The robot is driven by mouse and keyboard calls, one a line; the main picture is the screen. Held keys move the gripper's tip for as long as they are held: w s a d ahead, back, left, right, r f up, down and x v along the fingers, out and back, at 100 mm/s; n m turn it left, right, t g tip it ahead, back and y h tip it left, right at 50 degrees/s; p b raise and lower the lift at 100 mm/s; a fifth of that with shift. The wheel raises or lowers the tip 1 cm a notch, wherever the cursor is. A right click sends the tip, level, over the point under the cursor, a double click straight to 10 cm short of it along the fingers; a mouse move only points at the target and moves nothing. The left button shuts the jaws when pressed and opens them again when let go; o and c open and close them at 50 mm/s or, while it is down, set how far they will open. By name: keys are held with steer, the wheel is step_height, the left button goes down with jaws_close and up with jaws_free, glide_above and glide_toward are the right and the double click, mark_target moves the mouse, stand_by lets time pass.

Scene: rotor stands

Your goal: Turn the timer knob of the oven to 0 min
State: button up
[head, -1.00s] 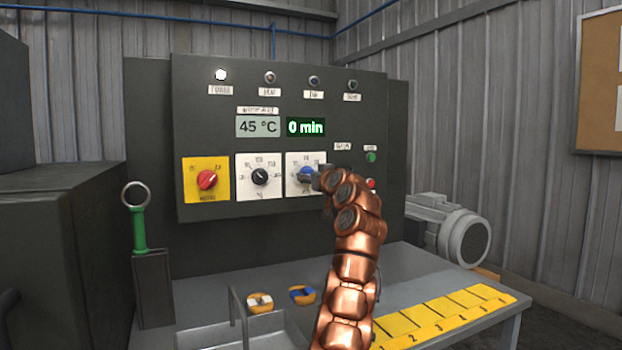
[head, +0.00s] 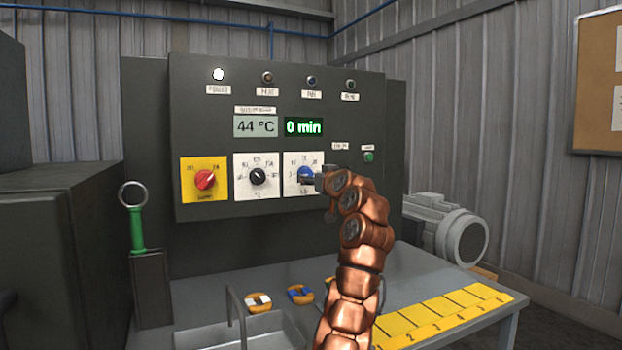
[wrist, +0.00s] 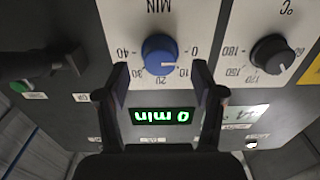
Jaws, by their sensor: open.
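The timer knob (head: 305,174) is blue, on a white dial plate (head: 290,188) on the oven's front. In the wrist view the blue knob (wrist: 159,54) shows upside down, with a scale from 0 to 40 around it. A green display (head: 304,127) reads 0 min. My gripper (wrist: 161,82) is open, with one finger on each side below the knob in the wrist view. I see gaps between the fingers and the knob there. In the head view my gripper (head: 319,181) is at the knob's right and partly covers its plate.
The oven panel (head: 225,110) also has a black temperature knob (head: 258,176), a red knob (head: 205,179) on yellow and a 44 °C display (head: 256,127). A green button (head: 369,157) is right of my gripper.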

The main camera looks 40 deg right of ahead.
steer(key=v, duration=0.8)
steer(key=shift+s, duration=0.2)
steer(key=shift+a, duration=0.1)
stand_by(0.5)
